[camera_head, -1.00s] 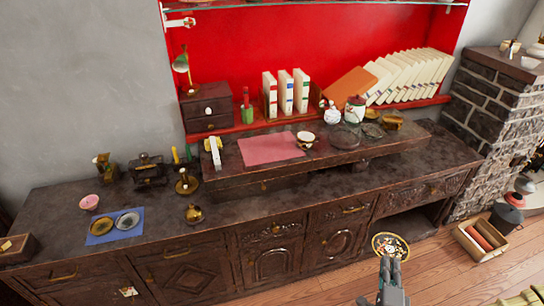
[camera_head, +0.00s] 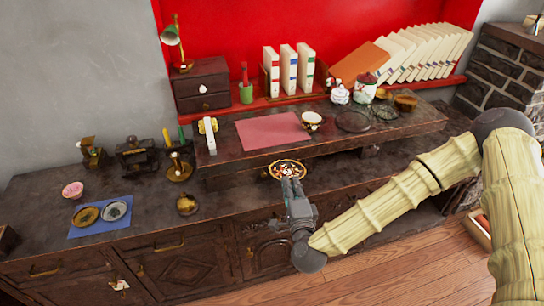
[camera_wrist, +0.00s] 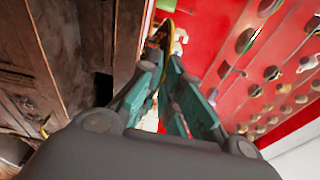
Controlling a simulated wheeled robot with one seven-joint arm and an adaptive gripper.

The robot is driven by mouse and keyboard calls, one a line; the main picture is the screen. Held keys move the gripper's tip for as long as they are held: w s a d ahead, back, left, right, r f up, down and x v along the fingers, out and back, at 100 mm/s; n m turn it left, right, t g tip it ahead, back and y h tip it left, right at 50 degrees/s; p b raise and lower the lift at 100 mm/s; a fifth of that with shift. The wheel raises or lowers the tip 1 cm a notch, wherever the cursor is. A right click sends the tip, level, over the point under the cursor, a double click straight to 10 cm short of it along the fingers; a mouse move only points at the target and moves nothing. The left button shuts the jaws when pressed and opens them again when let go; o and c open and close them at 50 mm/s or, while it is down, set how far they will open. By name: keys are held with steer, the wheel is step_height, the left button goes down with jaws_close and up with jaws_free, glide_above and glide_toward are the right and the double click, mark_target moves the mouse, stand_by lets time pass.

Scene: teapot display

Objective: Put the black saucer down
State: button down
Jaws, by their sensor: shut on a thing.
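The black saucer (camera_head: 287,169) has a gold rim and a patterned, light-coloured middle. My gripper (camera_head: 291,181) is shut on its near edge. The saucer's face is turned up toward the head camera, and it appears over the lower dark wooden counter (camera_head: 235,215), in front of the raised shelf (camera_head: 345,146). I cannot tell its exact height above the counter. In the wrist view the saucer (camera_wrist: 163,68) shows nearly edge-on as a thin gold-rimmed line between the fingers.
A pink mat (camera_head: 270,131) and a cup (camera_head: 312,121) are on the raised shelf. A round brass pot (camera_head: 187,204) and a blue mat (camera_head: 98,229) with two small dishes are on the counter to the left. Counter between the pot and my gripper is bare.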

steer(key=a+r+n+y+b, duration=0.2)
steer(key=a+r+b, duration=0.15)
steer(key=a, duration=0.65)
steer(key=d+t+y+b, duration=0.1)
steer(key=d+b, duration=0.5)
steer(key=b, duration=0.2)
steer(key=w+f+p, duration=0.1)
steer(key=w+f, duration=0.1)
steer(key=w, duration=0.5)
steer(key=w+f+p, duration=0.2)
steer(key=w+f, duration=0.1)
steer(key=w, duration=0.5)
steer(key=shift+f+n, duration=0.15)
steer(key=shift+n, duration=0.15)
steer(key=shift+a, duration=0.1)
steer(key=shift+f, duration=0.35)
steer(key=shift+b, duration=0.35)
